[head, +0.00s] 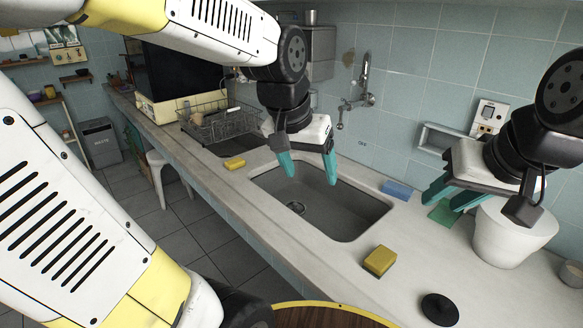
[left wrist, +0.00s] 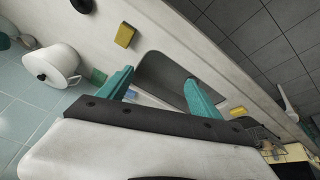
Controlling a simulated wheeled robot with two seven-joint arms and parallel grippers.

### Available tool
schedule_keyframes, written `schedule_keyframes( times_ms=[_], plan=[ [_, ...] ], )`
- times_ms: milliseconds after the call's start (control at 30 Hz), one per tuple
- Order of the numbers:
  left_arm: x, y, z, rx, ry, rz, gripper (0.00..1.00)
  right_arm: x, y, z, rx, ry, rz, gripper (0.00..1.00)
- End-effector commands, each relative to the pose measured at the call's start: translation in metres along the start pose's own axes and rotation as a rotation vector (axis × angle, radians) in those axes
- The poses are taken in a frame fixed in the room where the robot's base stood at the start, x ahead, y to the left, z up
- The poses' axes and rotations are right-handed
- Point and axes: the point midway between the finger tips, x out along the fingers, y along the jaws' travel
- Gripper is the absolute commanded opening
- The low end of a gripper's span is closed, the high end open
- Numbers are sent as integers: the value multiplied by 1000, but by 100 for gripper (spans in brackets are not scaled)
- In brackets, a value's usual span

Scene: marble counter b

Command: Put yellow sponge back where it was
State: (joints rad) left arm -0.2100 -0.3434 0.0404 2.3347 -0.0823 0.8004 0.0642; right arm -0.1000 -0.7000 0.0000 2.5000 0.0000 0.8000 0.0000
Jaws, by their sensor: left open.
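One yellow sponge (head: 380,261) with a darker underside lies on the counter in front of the sink's right end; it also shows in the left wrist view (left wrist: 125,35). A second, flatter yellow sponge (head: 234,163) lies left of the sink, and a yellow piece there shows in the left wrist view (left wrist: 238,112). My left gripper (head: 309,175) is open and empty above the sink, between the two sponges and touching neither; its teal fingers show in the left wrist view (left wrist: 159,78). My right gripper (head: 447,202) looks open and empty, near the white pot.
The sink (head: 325,208) is empty. The white pot (head: 510,238) and a black lid (head: 440,308) stand right. A dish rack (head: 218,124) is at the far left.

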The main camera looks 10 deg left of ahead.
Motion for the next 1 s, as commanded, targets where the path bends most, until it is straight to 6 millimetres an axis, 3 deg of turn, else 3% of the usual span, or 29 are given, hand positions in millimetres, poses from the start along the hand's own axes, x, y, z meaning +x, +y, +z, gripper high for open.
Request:
schedule_keyframes(
  times_ms=[200,400,1000],
  plan=[
    [-36,-21,38,-92,120,3,74,0,0,0,0,0,0,36],
    [-48,-26,57,-133,177,7,74,0,0,0,0,0,0,36],
    [-49,-27,60,-138,185,8,74,0,0,0,0,0,0,36]
  ],
)
